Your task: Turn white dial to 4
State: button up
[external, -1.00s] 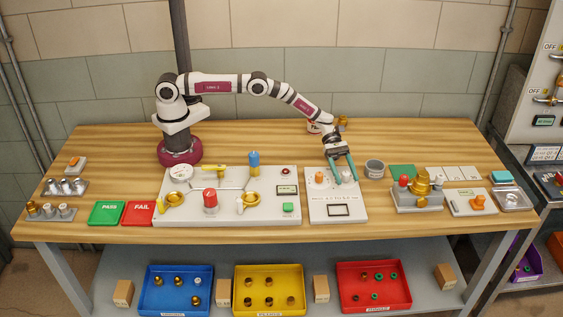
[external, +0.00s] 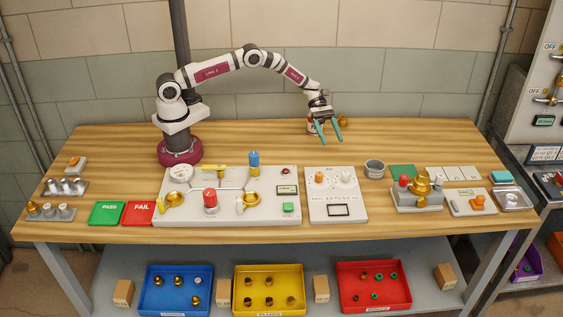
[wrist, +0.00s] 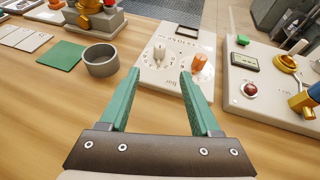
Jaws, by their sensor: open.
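The white dial (external: 346,176) sits on a light panel (external: 322,214), to the right of an orange dial (external: 320,178) in the external view. In the wrist view the white dial (wrist: 159,52) shows between my fingertips' directions, ringed by small marks too small to read, with the orange dial (wrist: 199,62) to its right. My gripper (external: 328,139) is open and empty. It hangs above and behind the panel, apart from both dials. Its two green fingers also show in the wrist view (wrist: 160,74), spread wide.
A grey cup (external: 374,168) stands right of the panel. A large board (external: 240,212) with a gauge, valves and a red knob lies to the left. A brass fixture (external: 418,190) stands further right.

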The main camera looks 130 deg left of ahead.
aim_at(346, 173)
jog(key=shift+n+t+y, duration=0.3)
jog(key=shift+n+y, duration=0.5)
jog(key=shift+y, duration=0.1)
jog(key=x, duration=0.5)
jog(key=d+x, duration=0.1)
jog(key=x, duration=0.4)
jog(key=d+x, duration=0.1)
jog(key=x, duration=0.4)
jog(key=shift+s, duration=0.1)
grip_shut()
